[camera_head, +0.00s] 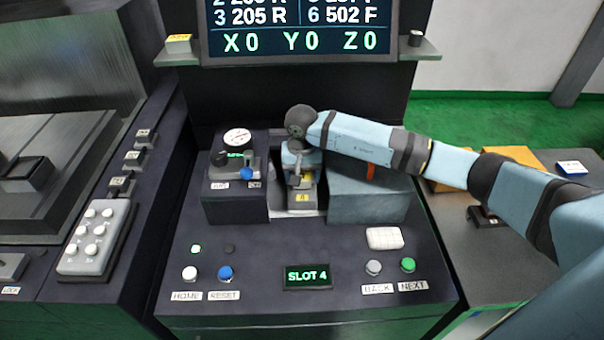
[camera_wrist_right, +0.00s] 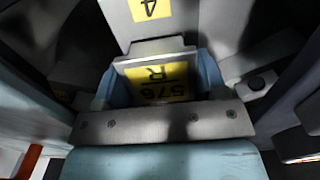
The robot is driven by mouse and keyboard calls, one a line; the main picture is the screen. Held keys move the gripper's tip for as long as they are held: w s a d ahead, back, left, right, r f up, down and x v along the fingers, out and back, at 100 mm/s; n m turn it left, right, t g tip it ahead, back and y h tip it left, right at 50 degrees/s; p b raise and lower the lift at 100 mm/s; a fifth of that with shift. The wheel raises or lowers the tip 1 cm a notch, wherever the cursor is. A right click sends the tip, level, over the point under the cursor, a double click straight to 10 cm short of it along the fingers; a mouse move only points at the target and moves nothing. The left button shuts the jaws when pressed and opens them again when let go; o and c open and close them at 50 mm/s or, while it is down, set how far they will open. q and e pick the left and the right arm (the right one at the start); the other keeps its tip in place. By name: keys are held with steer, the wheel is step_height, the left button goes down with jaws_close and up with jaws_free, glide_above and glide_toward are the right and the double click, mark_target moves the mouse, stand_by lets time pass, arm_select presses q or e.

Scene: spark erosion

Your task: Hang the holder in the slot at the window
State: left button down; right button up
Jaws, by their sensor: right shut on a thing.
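My right gripper (camera_head: 300,172) reaches from the right into the window (camera_head: 283,205), between a dark block and a blue-grey block. In the right wrist view it is shut on the holder (camera_wrist_right: 188,70), a grey piece with a yellow label reading "576 R", upside down. Just beyond the holder is a grey slot part (camera_wrist_right: 122,22) with a yellow label "4", also upside down. In the head view a grey part with a yellow label (camera_head: 302,198) shows below the gripper. Whether the holder touches the slot cannot be told. My left gripper is out of view.
The dark block (camera_head: 236,205) with a gauge stands left of the window, the blue-grey block (camera_head: 367,205) right. The console below has a display reading "SLOT 4" (camera_head: 307,276), HOME and RESET buttons at left, and BACK and NEXT buttons at right. A large screen (camera_head: 300,30) stands behind.

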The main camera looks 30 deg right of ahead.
mark_target(302, 173)
steer(key=o, duration=0.8)
steer(key=shift+f, duration=0.1)
step_height(302, 173, up, 12)
steer(key=shift+r+b, duration=0.15)
steer(key=shift+b, duration=0.35)
